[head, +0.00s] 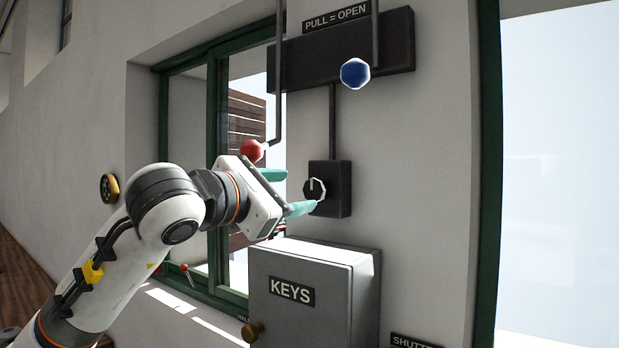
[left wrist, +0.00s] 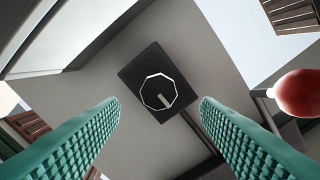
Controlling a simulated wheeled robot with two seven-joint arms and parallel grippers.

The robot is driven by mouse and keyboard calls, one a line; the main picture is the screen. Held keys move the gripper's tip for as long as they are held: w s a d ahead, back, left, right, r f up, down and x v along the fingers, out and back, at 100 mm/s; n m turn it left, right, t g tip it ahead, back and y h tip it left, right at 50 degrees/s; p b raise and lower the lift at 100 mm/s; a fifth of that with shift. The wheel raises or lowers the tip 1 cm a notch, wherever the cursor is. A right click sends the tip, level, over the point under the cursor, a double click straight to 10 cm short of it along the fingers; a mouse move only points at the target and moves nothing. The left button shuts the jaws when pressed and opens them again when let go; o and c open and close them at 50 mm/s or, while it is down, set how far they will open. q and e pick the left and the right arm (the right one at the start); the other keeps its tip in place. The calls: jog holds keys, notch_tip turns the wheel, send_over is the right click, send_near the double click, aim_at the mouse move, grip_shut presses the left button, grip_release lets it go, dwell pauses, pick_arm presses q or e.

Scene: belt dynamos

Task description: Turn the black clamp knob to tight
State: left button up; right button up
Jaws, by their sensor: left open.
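The black clamp knob (head: 314,188) has a pale rim and a white pointer line. It sits on a dark plate (head: 339,190) on the wall, above the grey box. In the head view its pointer stands about upright. In the left wrist view the knob (left wrist: 158,92) lies ahead, between the fingers, its pointer slanting down and right. My left gripper (head: 287,192) is open, its two teal fingers reaching toward the knob from the left. In the left wrist view the fingers (left wrist: 160,115) are on either side, with nothing between them. Whether a fingertip touches the knob is unclear. My right gripper is not in view.
A red ball handle (head: 251,150) hangs on a rod close above my left gripper. A blue ball handle (head: 354,73) hangs at upper right. A grey box marked KEYS (head: 313,295) juts out below. A green-framed window (head: 213,110) stands behind the arm.

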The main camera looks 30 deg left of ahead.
aim_at(312, 191)
pick_arm(q)
jog(key=w, duration=0.1)
jog(key=w+p, duration=0.1)
jog(key=w, duration=0.3)
jog(key=shift+w+d+p, duration=0.2)
jog(key=shift+d+p, duration=0.1)
jog(key=shift+d, duration=0.1)
jog(key=shift+w, duration=0.2)
jog(key=shift+f, duration=0.1)
jog(key=shift+w, duration=0.1)
jog(key=shift+c, duration=1.1)
jog(key=c, duration=0.8)
jog(key=shift+o, duration=0.2)
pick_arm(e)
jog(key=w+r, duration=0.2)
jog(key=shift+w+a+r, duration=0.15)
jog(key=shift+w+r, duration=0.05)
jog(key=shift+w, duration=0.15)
